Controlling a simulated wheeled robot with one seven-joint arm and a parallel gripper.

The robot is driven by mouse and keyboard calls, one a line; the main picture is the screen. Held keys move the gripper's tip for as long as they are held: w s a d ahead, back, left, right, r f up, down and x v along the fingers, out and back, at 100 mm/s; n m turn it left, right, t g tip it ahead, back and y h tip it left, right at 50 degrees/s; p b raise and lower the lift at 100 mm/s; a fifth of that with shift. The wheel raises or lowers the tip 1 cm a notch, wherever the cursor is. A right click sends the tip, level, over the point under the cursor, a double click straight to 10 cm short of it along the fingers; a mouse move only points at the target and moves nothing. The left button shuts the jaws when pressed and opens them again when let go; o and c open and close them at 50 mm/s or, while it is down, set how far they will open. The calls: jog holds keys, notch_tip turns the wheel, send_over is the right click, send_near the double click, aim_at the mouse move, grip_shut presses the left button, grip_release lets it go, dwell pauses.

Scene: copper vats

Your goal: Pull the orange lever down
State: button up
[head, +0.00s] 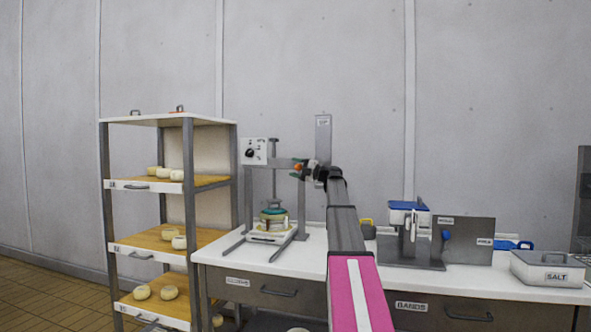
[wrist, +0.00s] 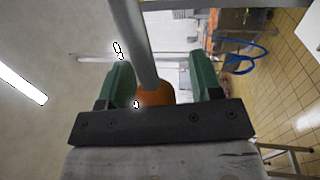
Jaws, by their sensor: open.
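The orange lever end (head: 298,166) shows as a small orange spot at the press frame in the head view, largely hidden by my gripper (head: 303,168). In the wrist view the orange knob (wrist: 155,94) sits at the end of a grey rod (wrist: 139,45). It lies between the two green fingers of my gripper (wrist: 163,86), nearer the left finger. The fingers are open, with a clear gap on the right side of the knob. I cannot tell whether the left finger touches it.
The press frame (head: 248,190) stands on the white worktop (head: 317,244), with a cheese mould (head: 273,218) under it. A shelf rack (head: 188,205) with cheeses stands left. A blue-topped device (head: 409,206) and a salt box (head: 547,268) stand right.

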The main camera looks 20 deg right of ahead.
jog(key=v, duration=1.1)
jog(key=shift+a, duration=0.1)
dwell(1.0)
